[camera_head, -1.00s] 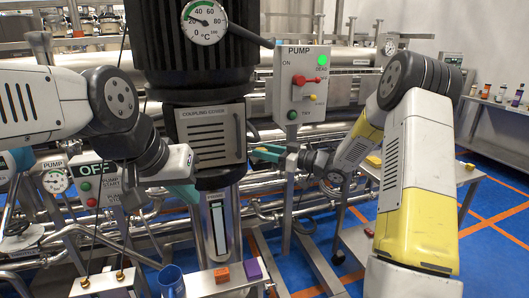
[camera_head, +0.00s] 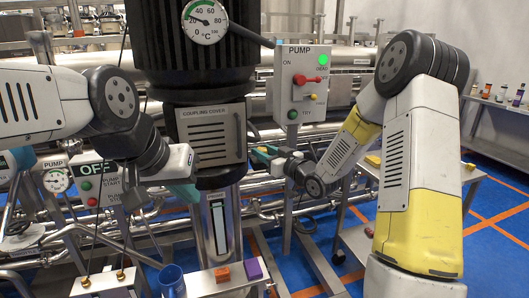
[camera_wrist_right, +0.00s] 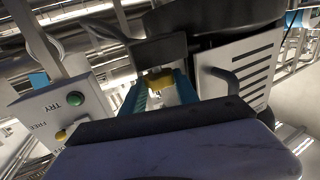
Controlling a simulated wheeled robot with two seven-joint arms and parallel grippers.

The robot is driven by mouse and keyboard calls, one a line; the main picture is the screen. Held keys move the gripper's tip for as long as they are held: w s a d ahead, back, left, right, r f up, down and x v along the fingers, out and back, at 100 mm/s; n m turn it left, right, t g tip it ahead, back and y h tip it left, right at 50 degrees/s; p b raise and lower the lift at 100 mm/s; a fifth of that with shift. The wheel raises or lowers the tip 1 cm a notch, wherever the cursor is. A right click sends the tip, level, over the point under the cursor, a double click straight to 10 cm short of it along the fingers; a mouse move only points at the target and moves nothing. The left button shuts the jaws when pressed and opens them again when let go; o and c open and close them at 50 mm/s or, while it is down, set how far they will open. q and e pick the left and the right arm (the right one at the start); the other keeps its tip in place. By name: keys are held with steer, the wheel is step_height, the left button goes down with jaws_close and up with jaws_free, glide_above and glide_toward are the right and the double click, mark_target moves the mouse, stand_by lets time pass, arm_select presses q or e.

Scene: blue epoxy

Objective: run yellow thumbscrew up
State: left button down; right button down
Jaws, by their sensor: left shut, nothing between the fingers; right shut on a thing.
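The yellow thumbscrew (camera_wrist_right: 160,80) sits between the teal fingers of my right gripper (camera_wrist_right: 160,92) in the right wrist view, beside the slotted coupling cover (camera_wrist_right: 240,70). In the head view a bit of yellow shows at my right gripper (camera_head: 262,152), just right of the coupling cover (camera_head: 212,135). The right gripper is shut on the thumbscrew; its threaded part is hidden. My left gripper (camera_head: 187,192) is shut and empty, at the lower left of the cover.
The pump switch box (camera_head: 302,85), with a red lever and green light, stands right of the cover. A motor with a temperature dial (camera_head: 205,22) is above. A blue mug (camera_head: 171,281), orange block (camera_head: 222,274) and purple block (camera_head: 253,269) stand low in front.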

steer(key=m+t+h, duration=0.2)
steer(key=h, duration=0.1)
steer(key=a+m+h, duration=0.1)
steer(key=shift+s+m+t+h, duration=0.25)
steer(key=shift+m+t+h, duration=0.05)
steer(key=shift+t+h, duration=0.1)
steer(key=shift+m+t+h, duration=0.5)
steer(key=shift+m+h, duration=1.4)
steer(key=shift+h, duration=1)
steer(key=shift+w+r+h, duration=0.1)
steer(key=shift+h, duration=0.3)
steer(key=c, duration=0.9)
jaws_free()
steer(key=shift+y, duration=0.4)
